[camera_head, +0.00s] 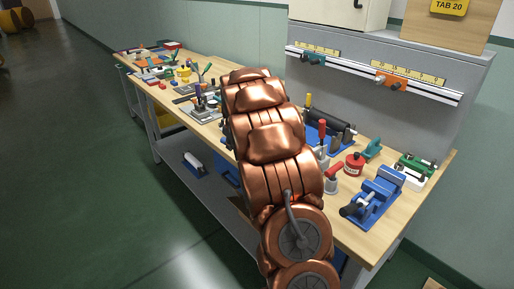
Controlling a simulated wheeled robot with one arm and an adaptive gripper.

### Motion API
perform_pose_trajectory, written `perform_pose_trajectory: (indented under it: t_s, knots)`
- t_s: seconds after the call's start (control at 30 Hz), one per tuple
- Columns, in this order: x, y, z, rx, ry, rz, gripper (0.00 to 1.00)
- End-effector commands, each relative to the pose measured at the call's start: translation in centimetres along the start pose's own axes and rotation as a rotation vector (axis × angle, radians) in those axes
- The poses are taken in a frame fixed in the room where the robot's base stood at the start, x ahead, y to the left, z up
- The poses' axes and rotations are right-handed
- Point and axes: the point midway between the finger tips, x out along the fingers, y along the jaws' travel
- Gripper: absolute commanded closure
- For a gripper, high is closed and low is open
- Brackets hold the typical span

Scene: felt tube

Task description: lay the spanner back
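I cannot make out a spanner in the head view; the tools on the bench are small and my copper arm covers the middle of the scene. The wooden-topped workbench (338,226) runs from the far left to the near right along the wall. My arm reaches over it, and its far end hides whatever lies behind it. My gripper does not show, so neither its fingers nor anything it holds can be seen.
A blue vise (376,195), a red can (354,164) and a black roller (328,122) stand right of my arm. Several small tools crowd the far left of the bench. A lower shelf (190,150) holds a few items. The green floor (90,200) at left is clear.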

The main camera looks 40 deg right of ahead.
Motion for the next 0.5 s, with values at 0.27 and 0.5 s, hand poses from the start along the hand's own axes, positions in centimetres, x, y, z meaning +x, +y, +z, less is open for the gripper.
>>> perform_pose_trajectory:
  t_s: [0.27, 0.5]
  knots:
    - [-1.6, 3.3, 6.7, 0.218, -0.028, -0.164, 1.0]
    - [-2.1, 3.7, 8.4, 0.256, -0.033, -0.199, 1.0]
